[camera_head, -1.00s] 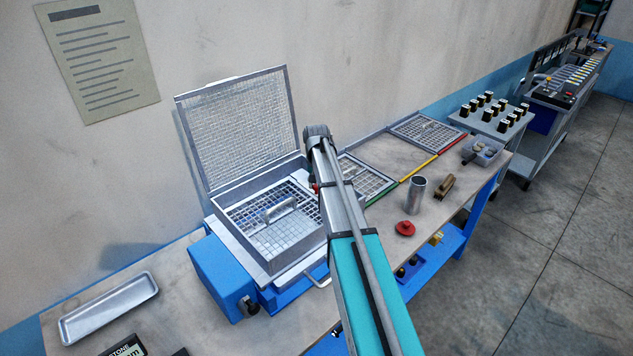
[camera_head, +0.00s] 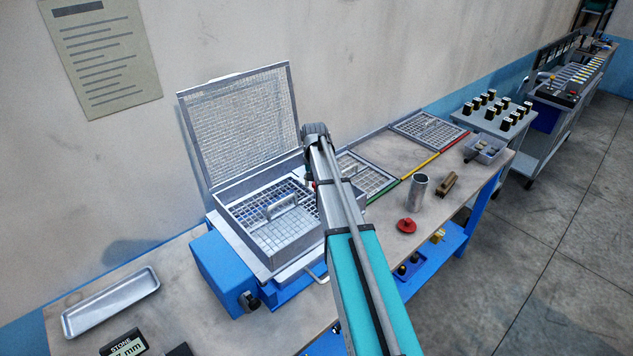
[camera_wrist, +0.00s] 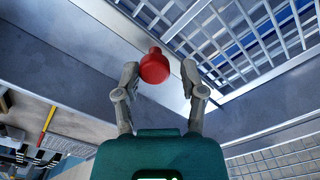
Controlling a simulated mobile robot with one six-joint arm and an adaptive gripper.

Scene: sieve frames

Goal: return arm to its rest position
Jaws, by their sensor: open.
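My gripper (camera_wrist: 159,72) shows in the wrist view with its two fingers spread apart. A red knob (camera_wrist: 155,66) appears in the gap between the fingertips; neither finger visibly grips it. Metal walls and a grid lie beyond. In the head view my arm's upper part rises beside the sieve box, and my gripper is hidden behind the arm. The blue sieve machine (camera_head: 222,268) holds an open metal box with a handled sieve frame (camera_head: 262,226) inside. Its mesh lid (camera_head: 240,125) stands raised against the wall.
Sieve frames (camera_head: 428,130) lie in colour-edged bays along the bench (camera_head: 385,150). A metal cup (camera_head: 419,187), a brush (camera_head: 447,185), a red round piece (camera_head: 406,225) and a grey bin (camera_head: 485,150) stand at right. An empty tray (camera_head: 110,300) lies at left.

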